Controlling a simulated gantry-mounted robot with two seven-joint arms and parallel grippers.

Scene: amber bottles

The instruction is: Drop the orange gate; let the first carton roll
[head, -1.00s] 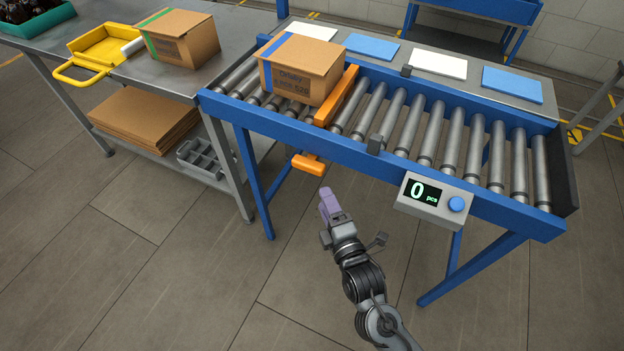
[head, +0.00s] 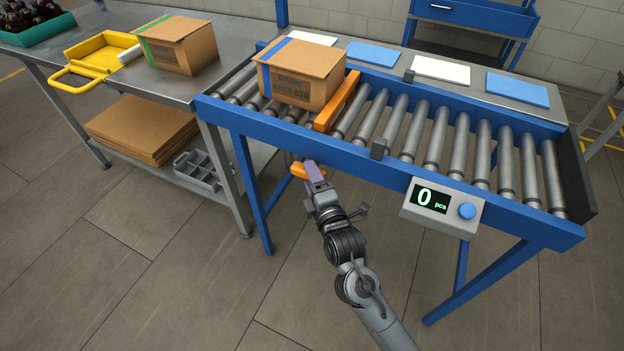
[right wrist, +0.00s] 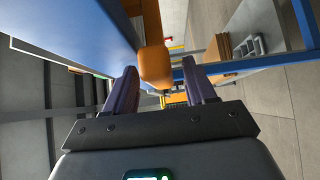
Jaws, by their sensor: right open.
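The orange gate (head: 337,102) stands raised across the blue roller conveyor, beside the first carton. The carton (head: 300,76), with a blue stripe, rests on the rollers left of the gate and looks to be against it. The gate's orange handle (head: 300,171) sticks out below the conveyor's front rail; it also shows in the right wrist view (right wrist: 155,66). My right gripper (head: 314,172) is at the handle in the head view. In the right wrist view its open purple fingers (right wrist: 160,90) lie either side of the handle. I cannot tell if they touch it. My left gripper is not in view.
A counter box (head: 441,202) reading 0 pcs hangs on the front rail. A second carton (head: 178,46), green-striped, sits on the steel table (head: 112,74) at left with a yellow tray (head: 97,54). The rollers right of the gate are clear.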

